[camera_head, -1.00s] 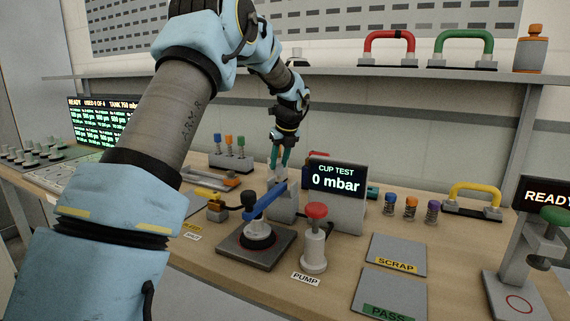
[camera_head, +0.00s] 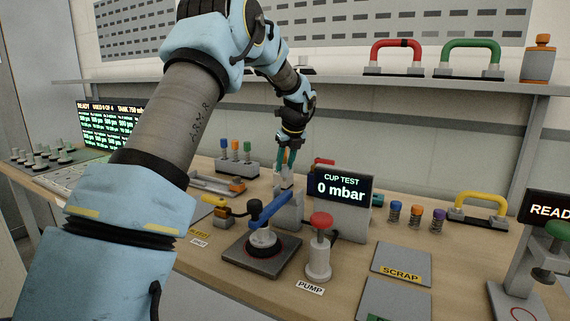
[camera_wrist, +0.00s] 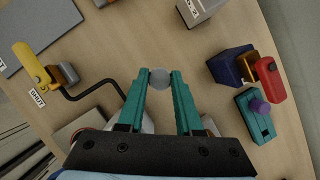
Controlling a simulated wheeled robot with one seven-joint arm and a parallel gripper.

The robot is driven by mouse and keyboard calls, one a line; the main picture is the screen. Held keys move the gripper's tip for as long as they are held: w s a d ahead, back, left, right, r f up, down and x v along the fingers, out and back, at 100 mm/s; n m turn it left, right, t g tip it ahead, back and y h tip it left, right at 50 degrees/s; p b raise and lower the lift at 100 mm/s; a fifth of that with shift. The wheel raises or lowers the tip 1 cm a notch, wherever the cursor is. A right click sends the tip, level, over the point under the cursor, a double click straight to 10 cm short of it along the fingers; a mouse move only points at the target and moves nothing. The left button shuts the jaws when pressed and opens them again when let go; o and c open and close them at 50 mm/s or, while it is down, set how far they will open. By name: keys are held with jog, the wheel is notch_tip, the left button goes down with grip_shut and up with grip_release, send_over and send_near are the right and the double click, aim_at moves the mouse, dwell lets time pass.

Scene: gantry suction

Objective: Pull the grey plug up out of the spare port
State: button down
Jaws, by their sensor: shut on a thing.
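My gripper (camera_head: 288,160) has two teal fingers and points down beside the cup test display. In the wrist view my gripper (camera_wrist: 160,82) is shut on the grey plug (camera_wrist: 160,78), whose round grey top shows between the fingertips. In the head view the grey plug (camera_head: 287,179) shows as a small light grey piece just under the fingers, above a grey block (camera_head: 289,213). The spare port's opening is hidden, and I cannot tell whether the plug's lower end is clear of it.
The cup test display (camera_head: 344,187) reads 0 mbar, close to the right of my gripper. A blue lever (camera_head: 268,208) and a red-topped pump (camera_head: 319,245) stand in front. A yellow-handled valve (camera_wrist: 35,68) has a black hose.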

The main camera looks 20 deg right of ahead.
aim_at(285, 166)
jog(key=shift+r+p, duration=1.6)
jog(key=shift+r, duration=0.05)
notch_tip(285, 166, up, 4)
jog(key=p, duration=0.4)
jog(key=shift+p, duration=0.3)
